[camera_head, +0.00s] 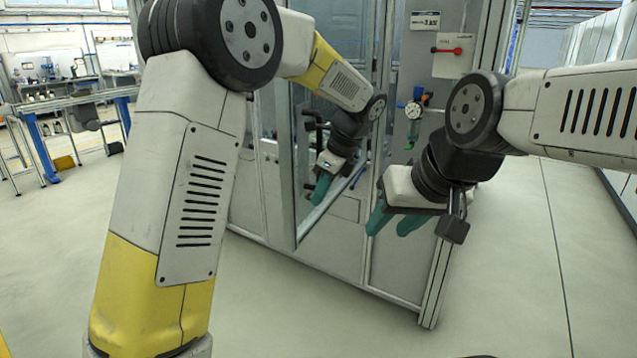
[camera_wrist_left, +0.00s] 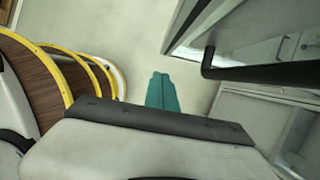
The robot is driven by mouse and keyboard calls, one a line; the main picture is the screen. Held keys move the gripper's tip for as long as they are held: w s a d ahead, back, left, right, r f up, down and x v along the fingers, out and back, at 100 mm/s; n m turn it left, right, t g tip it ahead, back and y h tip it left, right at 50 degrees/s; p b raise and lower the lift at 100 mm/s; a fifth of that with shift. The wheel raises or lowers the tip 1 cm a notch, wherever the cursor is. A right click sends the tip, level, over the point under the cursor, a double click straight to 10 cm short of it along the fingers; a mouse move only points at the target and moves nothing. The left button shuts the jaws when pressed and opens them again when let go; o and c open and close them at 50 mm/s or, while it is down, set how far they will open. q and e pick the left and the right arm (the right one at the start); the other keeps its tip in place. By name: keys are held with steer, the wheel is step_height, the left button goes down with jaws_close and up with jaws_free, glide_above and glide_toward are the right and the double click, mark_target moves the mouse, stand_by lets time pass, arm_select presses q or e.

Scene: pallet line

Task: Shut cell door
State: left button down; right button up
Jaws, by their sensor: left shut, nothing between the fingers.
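The cell door (camera_head: 297,205) is a metal-framed panel on the grey cell. It stands ajar, swung out toward me. My left gripper (camera_head: 321,188) has teal fingers and is shut and empty, in front of the door in the head view. In the left wrist view, the left gripper's fingertips (camera_wrist_left: 162,88) point at bare floor. The door's frame (camera_wrist_left: 205,25) and its black bar handle (camera_wrist_left: 208,62) lie to their right, with a visible gap. My right gripper (camera_head: 392,226) is in front of the cell, right of the door, its two teal fingers apart with nothing between them.
The cell front right of the door carries a red-handled switch (camera_head: 447,50) and an air regulator with a gauge (camera_head: 413,109). The floor (camera_head: 300,310) before the cell is clear.

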arm_select(q)
steer(key=w+a+f, duration=0.2)
steer(key=a+f, duration=0.1)
steer(key=a, duration=0.2)
steer(key=shift+w+f, duration=0.3)
steer(key=shift+f, duration=0.05)
